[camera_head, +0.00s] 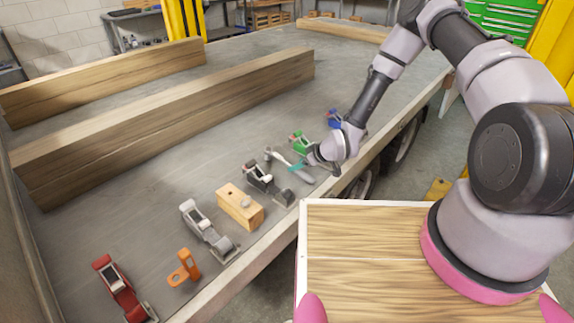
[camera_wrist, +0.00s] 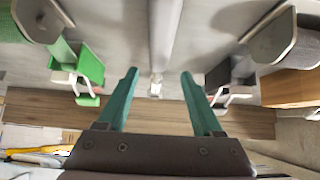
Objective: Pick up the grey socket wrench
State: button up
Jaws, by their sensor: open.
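The grey socket wrench (camera_head: 291,170) lies on the trailer bed near its front edge, between a green hand plane and a black one. In the wrist view a long grey bar that looks like the wrench (camera_wrist: 165,30) runs down from the top edge toward the gap between my fingers. My gripper (camera_head: 298,166) is over the wrench in the head view and covers part of it. In the wrist view my gripper (camera_wrist: 159,74) has its two teal fingers apart, with the small end of the bar seen between them. I cannot tell the height of the fingers above it.
The green plane (camera_head: 299,140) and a blue tool (camera_head: 335,117) are beyond the wrench. The black plane (camera_head: 264,181), wooden plane (camera_head: 240,205), grey plane (camera_head: 207,229), orange tool (camera_head: 184,268) and red plane (camera_head: 121,290) line the near side. Long timbers (camera_head: 170,120) lie behind.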

aim_at(288, 164)
jog(key=x, duration=0.4)
jog(key=shift+w+f, duration=0.15)
jog(key=shift+f, duration=0.2)
jog(key=shift+c, duration=0.3)
grip_shut()
jog(key=shift+r, duration=0.1)
